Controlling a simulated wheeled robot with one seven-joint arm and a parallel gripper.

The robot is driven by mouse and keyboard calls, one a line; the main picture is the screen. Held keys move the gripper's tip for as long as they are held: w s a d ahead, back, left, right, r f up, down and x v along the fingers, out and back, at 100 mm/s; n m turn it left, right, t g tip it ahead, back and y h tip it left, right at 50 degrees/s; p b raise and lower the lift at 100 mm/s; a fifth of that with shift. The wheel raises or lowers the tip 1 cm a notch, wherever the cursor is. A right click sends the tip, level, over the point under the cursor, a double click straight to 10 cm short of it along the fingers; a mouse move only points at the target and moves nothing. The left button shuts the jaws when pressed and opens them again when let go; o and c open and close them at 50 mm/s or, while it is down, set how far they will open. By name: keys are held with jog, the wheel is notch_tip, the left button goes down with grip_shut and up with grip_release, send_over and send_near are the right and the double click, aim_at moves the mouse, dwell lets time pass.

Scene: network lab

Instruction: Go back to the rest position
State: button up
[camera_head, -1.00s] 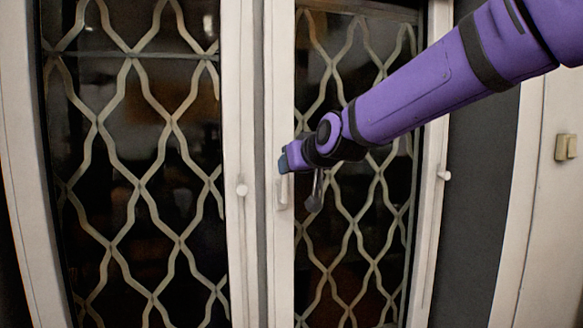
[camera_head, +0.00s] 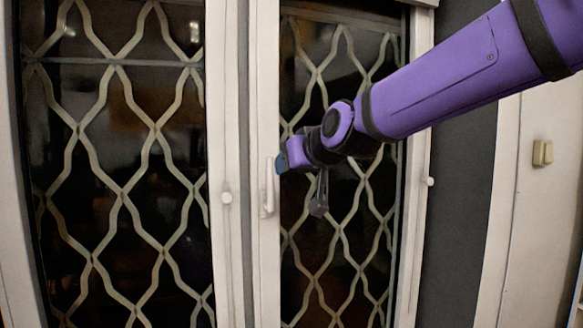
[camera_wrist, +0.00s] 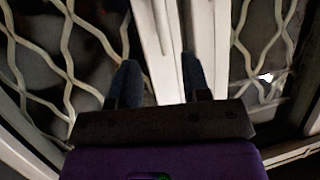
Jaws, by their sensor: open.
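My purple arm reaches in from the upper right in the head view, with my gripper (camera_head: 281,163) near the white frame of a double glazed door. Its blue fingertip shows just right of the upper end of a white door handle (camera_head: 268,190). I cannot tell from this view whether they touch. In the wrist view my gripper (camera_wrist: 160,80) shows two blue fingers well apart, with nothing held between them. The pale door frame (camera_wrist: 165,40) runs beyond the gap between them.
The left door panel (camera_head: 120,190) and the right panel (camera_head: 340,235) have wavy pale grilles over dark glass. A beige switch (camera_head: 542,152) is on the wall at right.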

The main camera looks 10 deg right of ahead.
jog(key=s+d+f+m+g+h, duration=0.1)
jog(key=s+d+f+g+h, duration=0.1)
jog(key=s+d+f, duration=0.2)
jog(key=s+d+f+m+g+h, duration=0.2)
jog(key=s+d+f, duration=0.3)
jog(key=s+d, duration=0.6)
jog(key=s+d+f+m+g+h, duration=0.1)
jog(key=s+d+f+g, duration=0.2)
jog(key=s+d, duration=0.5)
jog(key=s+f, duration=0.1)
jog(key=s, duration=0.5)
jog(key=shift+d+f+m+h, duration=0.2)
jog(key=shift+m+h, duration=0.1)
jog(key=shift+h, duration=0.1)
